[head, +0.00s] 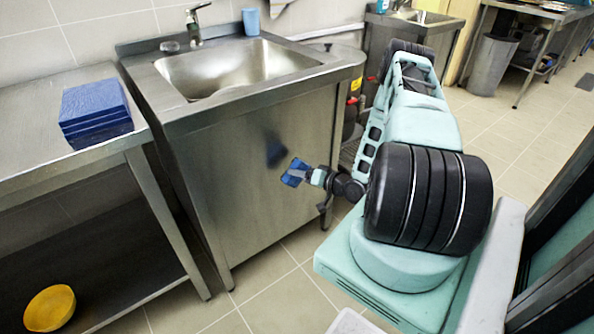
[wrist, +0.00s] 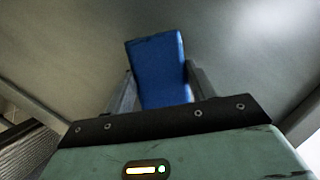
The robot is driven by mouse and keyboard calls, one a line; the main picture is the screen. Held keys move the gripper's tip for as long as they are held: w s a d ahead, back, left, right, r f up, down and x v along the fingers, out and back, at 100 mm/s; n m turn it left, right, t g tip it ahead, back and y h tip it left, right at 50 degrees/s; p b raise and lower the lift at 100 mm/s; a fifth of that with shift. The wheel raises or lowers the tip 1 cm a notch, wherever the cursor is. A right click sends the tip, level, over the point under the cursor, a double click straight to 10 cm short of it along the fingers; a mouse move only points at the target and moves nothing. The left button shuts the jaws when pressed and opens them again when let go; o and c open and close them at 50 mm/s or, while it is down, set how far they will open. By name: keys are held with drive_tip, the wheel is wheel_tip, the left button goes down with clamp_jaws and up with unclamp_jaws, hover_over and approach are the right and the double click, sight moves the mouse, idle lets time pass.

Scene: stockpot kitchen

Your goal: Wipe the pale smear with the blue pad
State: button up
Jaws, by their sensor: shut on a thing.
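The blue pad (head: 293,172) is in my gripper (head: 303,174), in front of the steel front panel (head: 225,180) of the sink cabinet. In the wrist view the blue pad (wrist: 157,68) stands up between the two dark fingers of my gripper (wrist: 160,88), which are shut on it. A dark bluish reflection shows on the panel just left of the pad, and a gap appears between pad and panel. I cannot make out the pale smear for certain; the pale patch at the upper right of the wrist view may be only glare.
A steel sink (head: 240,72) with a tap (head: 196,25) and a blue cup (head: 251,21) tops the cabinet. A steel table (head: 40,140) at left bears a blue stack (head: 95,108); a yellow bowl (head: 50,307) is below. A table leg stands close left of the cabinet.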

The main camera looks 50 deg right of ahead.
drive_tip(key=shift+s+a, duration=0.15)
drive_tip(key=shift+s, duration=0.65)
drive_tip(key=shift+s, duration=0.1)
drive_tip(key=shift+s+a+p, duration=0.15)
drive_tip(key=shift+s+a, duration=0.05)
drive_tip(key=shift+s, duration=0.5)
drive_tip(key=shift+s+a+p, duration=0.15)
drive_tip(key=shift+s, duration=0.55)
